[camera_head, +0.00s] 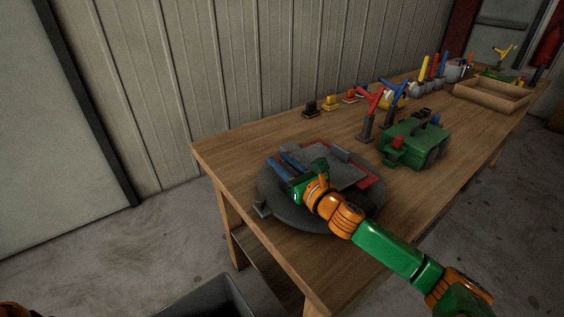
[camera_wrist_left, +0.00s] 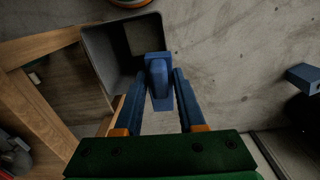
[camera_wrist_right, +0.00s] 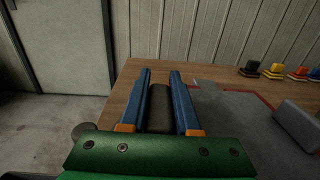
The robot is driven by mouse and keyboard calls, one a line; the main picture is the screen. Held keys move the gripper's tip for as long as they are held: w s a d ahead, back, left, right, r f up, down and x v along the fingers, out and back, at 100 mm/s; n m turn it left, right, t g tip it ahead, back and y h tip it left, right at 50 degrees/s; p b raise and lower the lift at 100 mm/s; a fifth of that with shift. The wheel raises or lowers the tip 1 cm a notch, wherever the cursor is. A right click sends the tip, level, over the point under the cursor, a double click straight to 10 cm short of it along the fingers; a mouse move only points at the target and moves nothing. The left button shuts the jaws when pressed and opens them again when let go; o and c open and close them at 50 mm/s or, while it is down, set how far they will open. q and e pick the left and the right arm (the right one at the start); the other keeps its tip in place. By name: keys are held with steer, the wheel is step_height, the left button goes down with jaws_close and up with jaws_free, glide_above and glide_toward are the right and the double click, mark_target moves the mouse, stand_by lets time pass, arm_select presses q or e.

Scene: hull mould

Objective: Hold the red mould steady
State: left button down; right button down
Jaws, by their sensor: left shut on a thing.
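The red mould (camera_head: 371,186) lies on a round dark grey stand at the near end of the workbench, with grey blocks on top covering much of it. In the right wrist view its red edge (camera_wrist_right: 263,100) shows at the right. My right gripper (camera_head: 285,165) is over the mould's left side. Its blue fingers (camera_wrist_right: 160,78) stand apart around a dark upright piece (camera_wrist_right: 160,106); I cannot tell whether they touch it. My left gripper (camera_wrist_left: 158,85), outside the head view, is shut on a blue piece (camera_wrist_left: 158,70) above a dark bin.
The dark open bin (camera_head: 208,300) stands on the floor before the workbench (camera_head: 235,150). A green machine (camera_head: 415,145), red and blue clamps (camera_head: 370,110), small coloured blocks (camera_head: 330,102) and a wooden tray (camera_head: 490,95) stand farther along the bench.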

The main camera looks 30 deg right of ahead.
steer(key=c, duration=0.6)
jaws_free()
steer(key=shift+o, duration=0.2)
steer(key=s, duration=1.2)
steer(key=shift+d, duration=0.15)
